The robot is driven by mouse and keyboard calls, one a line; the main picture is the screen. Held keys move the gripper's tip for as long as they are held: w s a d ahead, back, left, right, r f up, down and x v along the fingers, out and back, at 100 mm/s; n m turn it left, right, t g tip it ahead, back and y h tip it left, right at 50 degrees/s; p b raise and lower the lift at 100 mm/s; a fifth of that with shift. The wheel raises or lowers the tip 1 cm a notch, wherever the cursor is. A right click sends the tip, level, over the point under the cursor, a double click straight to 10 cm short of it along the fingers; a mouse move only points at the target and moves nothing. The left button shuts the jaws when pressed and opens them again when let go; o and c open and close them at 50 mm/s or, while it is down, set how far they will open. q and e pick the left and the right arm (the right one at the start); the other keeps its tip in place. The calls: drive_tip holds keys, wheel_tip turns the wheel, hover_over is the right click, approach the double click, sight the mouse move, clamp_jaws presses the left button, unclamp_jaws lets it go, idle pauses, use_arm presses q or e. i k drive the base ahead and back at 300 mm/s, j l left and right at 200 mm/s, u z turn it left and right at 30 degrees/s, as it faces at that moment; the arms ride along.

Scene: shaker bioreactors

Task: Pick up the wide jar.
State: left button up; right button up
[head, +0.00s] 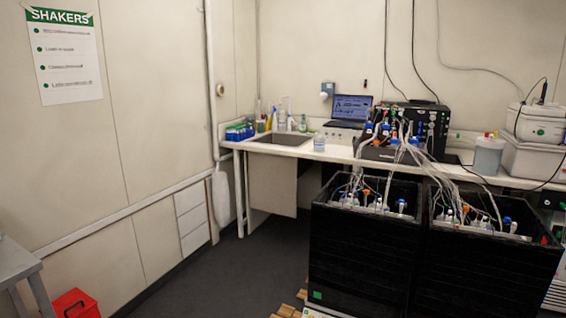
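A small clear jar with a pale lid (319,144) stands upright on the white bench top near its front edge, right of the sink. A larger, wide grey translucent tub (488,157) stands further right on the same bench, with small coloured items at its top. I cannot tell for certain from this view which of these is the wide jar. Neither of my grippers is in view, and nothing is seen holding either vessel.
Two black shaker boxes (362,250) with tubed bottles stand before the bench (270,147). A laptop (351,108), black tubed device (425,125) and white box (535,160) crowd the bench. Dark floor (225,265) is open at left; a red bin (75,303) stands lower left.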

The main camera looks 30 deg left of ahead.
sight(320, 144)
drive_tip(key=i+j+u, duration=1.1)
drive_tip(key=i, duration=0.45)
drive_tip(key=i+u, duration=0.2)
drive_tip(key=i, duration=0.55)
drive_tip(key=i+z, duration=0.4)
drive_tip(key=i+j+z, duration=0.2)
drive_tip(key=i+z, duration=0.15)
drive_tip(key=i, duration=0.15)
drive_tip(key=i+j+z, duration=0.4)
drive_tip(key=l, duration=0.1)
